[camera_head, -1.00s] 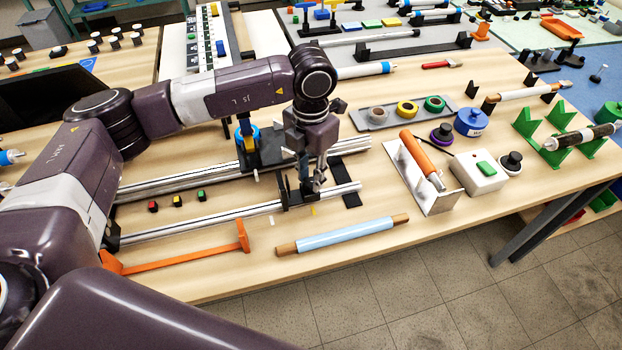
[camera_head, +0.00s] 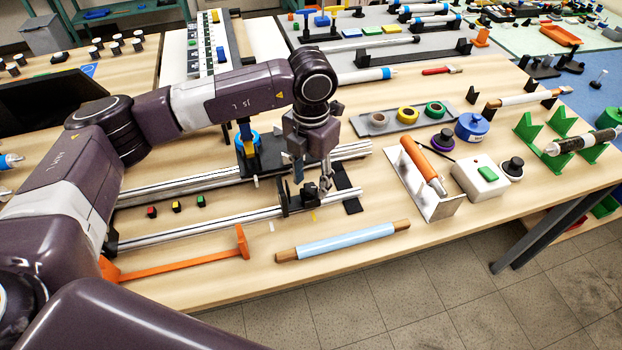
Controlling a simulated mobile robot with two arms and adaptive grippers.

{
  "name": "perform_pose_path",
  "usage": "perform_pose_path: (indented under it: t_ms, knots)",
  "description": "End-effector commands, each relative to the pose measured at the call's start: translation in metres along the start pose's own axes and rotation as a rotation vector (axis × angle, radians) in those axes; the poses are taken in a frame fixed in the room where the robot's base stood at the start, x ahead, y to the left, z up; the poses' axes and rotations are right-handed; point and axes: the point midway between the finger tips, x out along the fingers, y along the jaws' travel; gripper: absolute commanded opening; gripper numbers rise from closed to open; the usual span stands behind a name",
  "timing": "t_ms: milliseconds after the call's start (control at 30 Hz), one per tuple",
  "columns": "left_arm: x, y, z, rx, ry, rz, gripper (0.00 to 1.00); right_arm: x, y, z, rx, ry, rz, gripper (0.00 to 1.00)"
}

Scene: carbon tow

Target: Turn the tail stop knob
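The tail stop (camera_head: 284,198) is a small black bracket on the front silver rail (camera_head: 215,224), near its right end. A dark knob-like part (camera_head: 308,194) shows at its right side, partly hidden by the gripper and small in view. My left gripper (camera_head: 312,186) points down over the tail stop's right side. Its fingers look apart, with a gap of table showing between them. I cannot tell whether they touch the knob. My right gripper is not in view.
A black carriage with a blue spool (camera_head: 247,143) stands on the back rails. An orange bar (camera_head: 180,262) and a blue roller (camera_head: 342,241) lie in front. To the right are a metal stand (camera_head: 440,208) with an orange-handled tool and a white box (camera_head: 478,180) with a green button.

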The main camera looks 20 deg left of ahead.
Motion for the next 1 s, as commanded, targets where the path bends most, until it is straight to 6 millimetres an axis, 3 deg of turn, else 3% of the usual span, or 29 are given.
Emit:
perform_pose_path:
  t_ms: [333,733,1000]
  knots:
    - [-0.009,0.0,0.0,0.001,-0.001,-0.001,0.41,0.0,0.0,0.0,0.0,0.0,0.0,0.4]
    - [-0.089,0.0,0.001,0.0,-0.003,0.0,0.41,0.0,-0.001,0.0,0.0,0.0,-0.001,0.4]
    - [-0.117,0.0,0.0,0.0,0.0,-0.001,0.41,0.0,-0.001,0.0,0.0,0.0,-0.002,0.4]
